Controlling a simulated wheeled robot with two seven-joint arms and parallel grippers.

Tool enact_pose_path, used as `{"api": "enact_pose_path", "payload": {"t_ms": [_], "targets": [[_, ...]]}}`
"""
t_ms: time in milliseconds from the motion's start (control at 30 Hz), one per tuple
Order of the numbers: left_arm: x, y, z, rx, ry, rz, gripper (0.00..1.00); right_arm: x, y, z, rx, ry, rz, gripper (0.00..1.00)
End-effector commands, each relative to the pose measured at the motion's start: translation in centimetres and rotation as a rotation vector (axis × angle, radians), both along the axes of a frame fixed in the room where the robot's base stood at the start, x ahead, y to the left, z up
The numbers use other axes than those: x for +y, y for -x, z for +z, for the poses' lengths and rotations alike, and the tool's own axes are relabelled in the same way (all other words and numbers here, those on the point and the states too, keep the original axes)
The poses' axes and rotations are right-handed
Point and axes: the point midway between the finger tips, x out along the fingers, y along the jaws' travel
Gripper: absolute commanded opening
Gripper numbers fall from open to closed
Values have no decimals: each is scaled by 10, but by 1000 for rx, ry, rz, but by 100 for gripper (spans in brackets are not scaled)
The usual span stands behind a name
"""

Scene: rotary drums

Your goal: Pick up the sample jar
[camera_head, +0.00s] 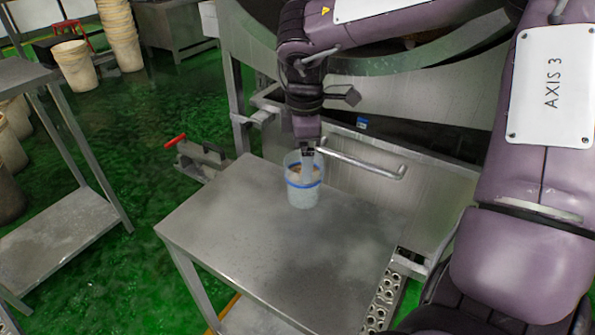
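The sample jar (304,192) is a whitish, translucent tub with a blue band. It stands upright on the far part of the metal table. My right gripper (309,165) comes down from above onto the jar's rim, its arm reaching in from the right. A fingertip overlaps the jar's upper part. The view is too small to tell whether the fingers are closed on the wall or apart from it. My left gripper is not in view.
The metal table (240,245) is otherwise bare. A bent metal handle (365,164) is close behind and right of the jar, in front of the large drum machine (385,65). A red-handled part (175,140) is at the left. Stacked buckets (120,35) stand far back.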

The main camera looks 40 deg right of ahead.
Motion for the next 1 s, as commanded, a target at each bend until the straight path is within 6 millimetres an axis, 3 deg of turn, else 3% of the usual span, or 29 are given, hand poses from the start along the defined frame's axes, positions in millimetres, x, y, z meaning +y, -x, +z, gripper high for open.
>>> {"api": "enact_pose_path", "payload": {"t_ms": [400, 700, 1000], "targets": [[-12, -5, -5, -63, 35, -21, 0, 3, -1, -57, 2, -1, 1, 93], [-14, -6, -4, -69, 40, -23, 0, 3, -2, -62, -1, -1, 0, 93], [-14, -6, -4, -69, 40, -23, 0, 3, -2, -62, -1, -1, 0, 55]]}}
